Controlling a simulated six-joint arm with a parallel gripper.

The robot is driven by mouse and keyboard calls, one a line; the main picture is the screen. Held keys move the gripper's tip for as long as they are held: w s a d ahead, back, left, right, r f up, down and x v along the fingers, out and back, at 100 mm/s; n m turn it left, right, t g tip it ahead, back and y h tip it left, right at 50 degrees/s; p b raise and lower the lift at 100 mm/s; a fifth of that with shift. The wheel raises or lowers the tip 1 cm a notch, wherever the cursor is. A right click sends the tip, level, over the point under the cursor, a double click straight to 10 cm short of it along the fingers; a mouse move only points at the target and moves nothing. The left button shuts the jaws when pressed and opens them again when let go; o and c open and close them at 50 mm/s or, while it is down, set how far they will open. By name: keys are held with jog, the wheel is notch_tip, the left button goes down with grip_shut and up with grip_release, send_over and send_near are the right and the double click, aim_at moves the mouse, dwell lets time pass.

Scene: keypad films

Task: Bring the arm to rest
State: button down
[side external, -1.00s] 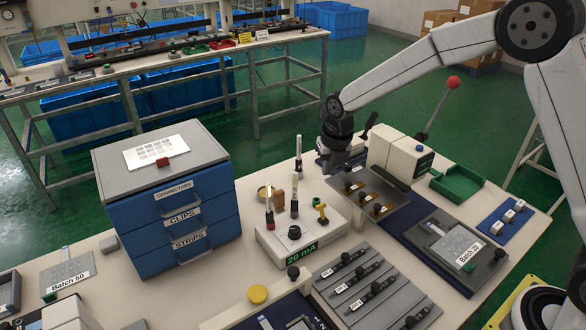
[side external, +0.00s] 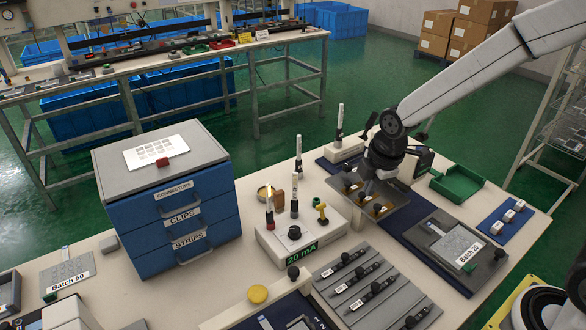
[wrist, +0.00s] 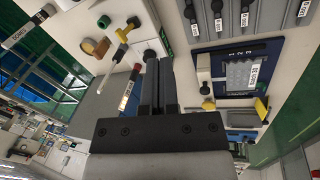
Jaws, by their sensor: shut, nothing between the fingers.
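My gripper (side external: 374,184) hangs below its dark wrist over the metal fixture plate with amber pieces (side external: 384,211), on the right half of the bench. In the wrist view its two dark fingers (wrist: 159,70) lie side by side, shut with nothing held. Whether the fingertips touch the plate cannot be told in the side view.
The 20 mA box (side external: 292,246) stands left of my gripper, with upright pens near it. A blue drawer cabinet (side external: 190,222) is further left. A green tray (side external: 457,186) and the Batch 20 board (side external: 461,247) lie right. A slotted grey rack (side external: 372,290) lies in front.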

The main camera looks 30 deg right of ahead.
jog(key=s+d+f+m, duration=0.1)
jog(key=s+m, duration=1)
jog(key=m, duration=0.4)
jog(key=shift+s, duration=0.15)
jog(key=c, duration=1.1)
grip_release()
jog(key=shift+c, duration=0.2)
jog(key=o, duration=0.7)
jog(key=shift+w, duration=0.35)
jog(key=shift+o, duration=0.8)
jog(key=w+a+g, duration=0.1)
jog(key=w, duration=1)
jog(key=shift+w+f, duration=0.35)
jog(key=shift+w, duration=0.05)
jog(key=g, duration=0.1)
send_over(321, 204)
jog(key=f, duration=0.4)
jog(key=shift+s+f, duration=0.15)
jog(key=shift+s, duration=0.1)
jog(key=shift+w+f, duration=0.1)
jog(key=shift+w, duration=0.05)
